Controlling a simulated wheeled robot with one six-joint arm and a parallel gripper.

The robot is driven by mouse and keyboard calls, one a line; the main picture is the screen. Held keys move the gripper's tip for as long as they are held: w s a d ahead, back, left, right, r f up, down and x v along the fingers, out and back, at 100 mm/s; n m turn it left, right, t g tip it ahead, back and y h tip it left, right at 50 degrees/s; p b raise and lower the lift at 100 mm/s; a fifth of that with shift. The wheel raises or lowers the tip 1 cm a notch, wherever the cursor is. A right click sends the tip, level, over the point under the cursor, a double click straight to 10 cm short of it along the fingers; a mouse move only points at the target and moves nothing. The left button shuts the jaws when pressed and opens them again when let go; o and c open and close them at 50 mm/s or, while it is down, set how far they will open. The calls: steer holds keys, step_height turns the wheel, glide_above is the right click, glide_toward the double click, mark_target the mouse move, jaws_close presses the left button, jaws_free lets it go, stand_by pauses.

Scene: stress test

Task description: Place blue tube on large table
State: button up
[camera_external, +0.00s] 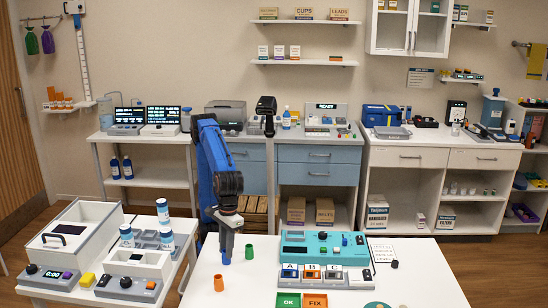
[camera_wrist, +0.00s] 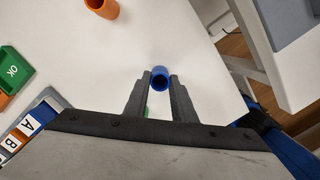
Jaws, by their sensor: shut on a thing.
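The blue tube (camera_wrist: 160,82) stands end-on between the two fingertips in the wrist view. My gripper (camera_external: 226,246) is shut on it and points down at the left part of the large white table (camera_external: 425,283). A green tube (camera_external: 249,252) stands just right of my gripper, and an orange tube (camera_external: 218,283) stands nearer the camera; the orange one also shows at the top of the wrist view (camera_wrist: 103,8).
A teal device (camera_external: 310,240) with A, B and C labels stands right of my gripper, with green OK (camera_external: 288,300) and orange FIX (camera_external: 314,301) blocks in front. A side table with grey equipment (camera_external: 75,240) and blue-white bottles is at left. The table's right side is mostly bare.

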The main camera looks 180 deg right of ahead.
steer(key=shift+f, duration=0.1)
steer(key=o, duration=1)
steer(key=r, duration=0.8)
steer(key=s+a+r, duration=0.1)
steer(key=r, duration=0.3)
steer(key=shift+r, duration=0.1)
